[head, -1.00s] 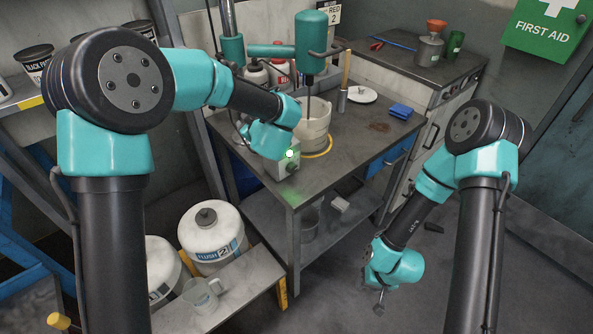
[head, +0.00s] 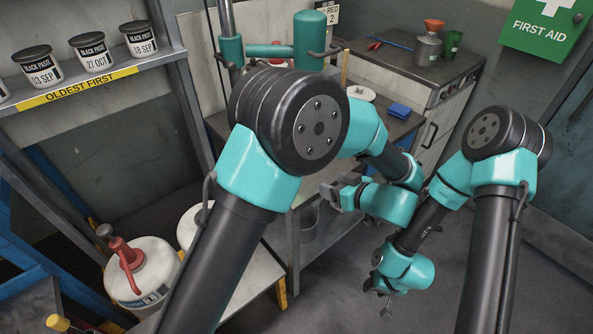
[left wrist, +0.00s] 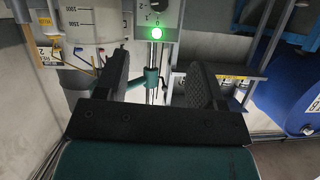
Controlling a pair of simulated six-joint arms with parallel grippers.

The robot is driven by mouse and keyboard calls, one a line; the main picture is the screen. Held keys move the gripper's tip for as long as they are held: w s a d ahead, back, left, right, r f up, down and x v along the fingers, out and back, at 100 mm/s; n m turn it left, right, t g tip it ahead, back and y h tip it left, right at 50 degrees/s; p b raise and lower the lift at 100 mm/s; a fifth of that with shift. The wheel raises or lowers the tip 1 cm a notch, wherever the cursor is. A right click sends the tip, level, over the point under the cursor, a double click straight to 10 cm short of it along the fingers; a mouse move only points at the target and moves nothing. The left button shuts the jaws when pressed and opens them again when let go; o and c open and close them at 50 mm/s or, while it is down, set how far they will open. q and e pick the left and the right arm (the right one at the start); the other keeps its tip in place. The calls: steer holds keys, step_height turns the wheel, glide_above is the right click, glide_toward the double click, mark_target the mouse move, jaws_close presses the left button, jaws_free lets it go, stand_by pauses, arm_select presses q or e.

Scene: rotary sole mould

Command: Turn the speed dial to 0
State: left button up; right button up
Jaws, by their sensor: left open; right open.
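The speed dial (left wrist: 155,5) is a dark knob on a grey control box (left wrist: 171,22), cut off by the top edge of the left wrist view. Its setting cannot be read. A lit green lamp (left wrist: 157,33) sits below it there. My left gripper (head: 338,196) is open and empty beside the bench; its two dark fingers (left wrist: 158,65) stand apart in the left wrist view, with the box beyond and above them. In the head view my left arm hides the box and dial. My right gripper (head: 385,300) is open and empty, low over the floor.
The teal stirrer (head: 310,40) stands at the back of the metal bench (head: 217,122). A beaker (left wrist: 85,22) shows left of the box in the left wrist view, a blue drum (left wrist: 285,92) at right. A white container with a red pump (head: 150,270) stands at lower left.

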arm_select(q)
steer(key=shift+a, duration=0.1)
steer(key=x, duration=1.7)
steer(key=shift+w+f, duration=0.15)
steer(key=shift+w, duration=0.1)
steer(key=shift+c, duration=0.2)
steer(key=c, duration=0.9)
